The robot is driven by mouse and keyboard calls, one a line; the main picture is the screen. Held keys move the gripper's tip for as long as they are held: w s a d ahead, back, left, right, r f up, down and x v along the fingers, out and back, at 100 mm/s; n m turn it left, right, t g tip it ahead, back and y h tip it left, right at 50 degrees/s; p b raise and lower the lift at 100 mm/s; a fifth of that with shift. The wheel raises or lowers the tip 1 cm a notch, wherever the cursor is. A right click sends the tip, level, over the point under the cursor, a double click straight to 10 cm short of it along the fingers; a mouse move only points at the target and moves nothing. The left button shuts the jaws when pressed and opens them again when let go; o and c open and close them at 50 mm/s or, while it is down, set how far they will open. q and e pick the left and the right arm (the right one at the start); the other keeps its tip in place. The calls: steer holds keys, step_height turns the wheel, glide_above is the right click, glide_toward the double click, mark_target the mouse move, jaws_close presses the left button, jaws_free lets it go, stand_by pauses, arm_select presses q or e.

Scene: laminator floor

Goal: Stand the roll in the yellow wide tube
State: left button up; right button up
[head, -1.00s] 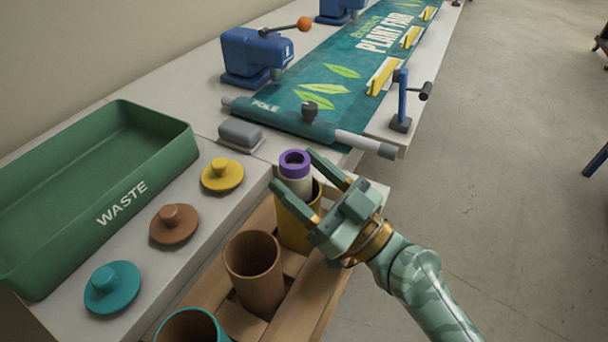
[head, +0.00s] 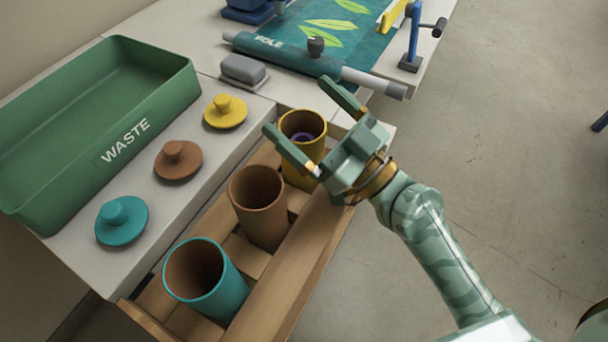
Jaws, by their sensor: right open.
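The yellow wide tube (head: 296,175) stands in a wooden rack at its far end. The roll (head: 302,138) is down inside the yellow tube; only its purple end shows, below the tube's rim. My right gripper (head: 298,122) is open, its two fingers spread on either side above the yellow tube's mouth and holding nothing. My left gripper is out of view.
The wooden rack (head: 290,265) also holds a brown tube (head: 262,215) and a teal tube (head: 222,296). Yellow (head: 225,112), brown (head: 178,161) and teal (head: 121,222) lids lie on the counter beside a green waste bin (head: 150,120). A grey block (head: 243,71) and a banner roller (head: 290,58) are behind.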

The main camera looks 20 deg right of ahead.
mark_target(324, 132)
steer(key=shift+f+b+v, duration=0.2)
steer(key=shift+b+v, duration=0.5)
steer(key=shift+v, duration=0.1)
steer(key=shift+f+b+v, duration=0.15)
steer(key=shift+b+v, duration=0.5)
steer(key=shift+v, duration=0.1)
arm_select(q)
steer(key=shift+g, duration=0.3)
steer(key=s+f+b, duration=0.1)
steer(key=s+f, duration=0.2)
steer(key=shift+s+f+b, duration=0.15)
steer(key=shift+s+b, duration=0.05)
steer(key=shift+b, duration=0.2)
arm_select(e)
steer(key=s, duration=0.1)
steer(key=s+d, duration=0.1)
steer(key=shift+s+d+f, duration=0.1)
steer(key=shift+s+f, duration=0.05)
steer(key=shift+s, duration=0.15)
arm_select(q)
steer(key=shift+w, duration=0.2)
